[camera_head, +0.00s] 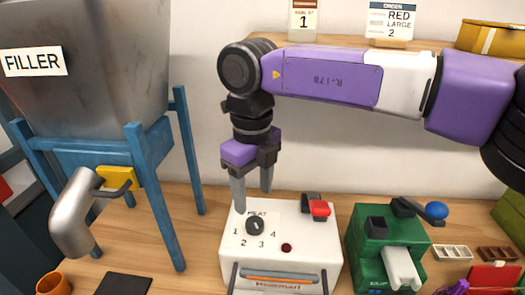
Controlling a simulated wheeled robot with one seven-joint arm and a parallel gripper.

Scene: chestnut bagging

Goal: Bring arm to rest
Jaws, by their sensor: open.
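My gripper (252,188) hangs from my purple and white arm (330,80), pointing down, with its two grey fingers apart and nothing between them. It is above the back left part of a white machine (285,255) with a dial (255,226) marked 1 to 4 and a red-topped lever (319,209). I cannot tell whether the left fingertip touches the machine. My arm reaches in from the right side of the picture.
A grey filler hopper (90,70) on a blue frame (150,190) stands left. A green machine (385,250) with a blue-knobbed handle (436,210) stands right. A shelf with an order card (391,20) and yellow box (490,38) is behind my arm. Bare table shows between the filler and the white machine.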

